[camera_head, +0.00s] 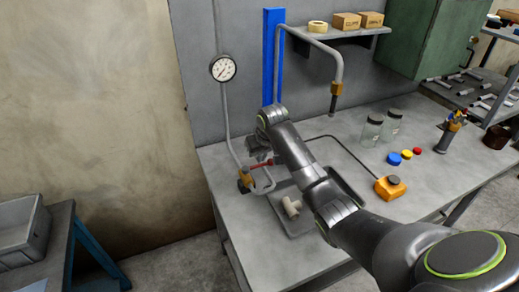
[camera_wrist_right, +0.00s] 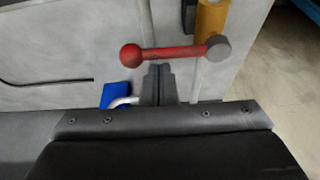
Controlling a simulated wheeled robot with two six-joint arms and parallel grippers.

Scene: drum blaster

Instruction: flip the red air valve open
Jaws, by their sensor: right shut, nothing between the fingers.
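The red air valve lever (camera_head: 264,163) is on the pipe at the left end of the bench, beside a yellow-orange valve body (camera_head: 245,179). In the right wrist view the red lever (camera_wrist_right: 168,53) lies across the picture, with a ball knob at its left end and a grey pivot (camera_wrist_right: 218,48) at its right. My right gripper (camera_head: 260,155) is at the lever, partly hidden in the head view. In the wrist view its fingers (camera_wrist_right: 159,70) are shut and empty, their tips at the lever's middle; I cannot tell whether they touch it. My left gripper is out of view.
A grey tray (camera_head: 347,188) with a white pipe fitting (camera_head: 291,206) lies under my right arm. An orange pedal box (camera_head: 390,189), glass jars (camera_head: 371,131) and coloured caps (camera_head: 394,158) stand to the right. A gauge (camera_head: 223,68) hangs on the wall above.

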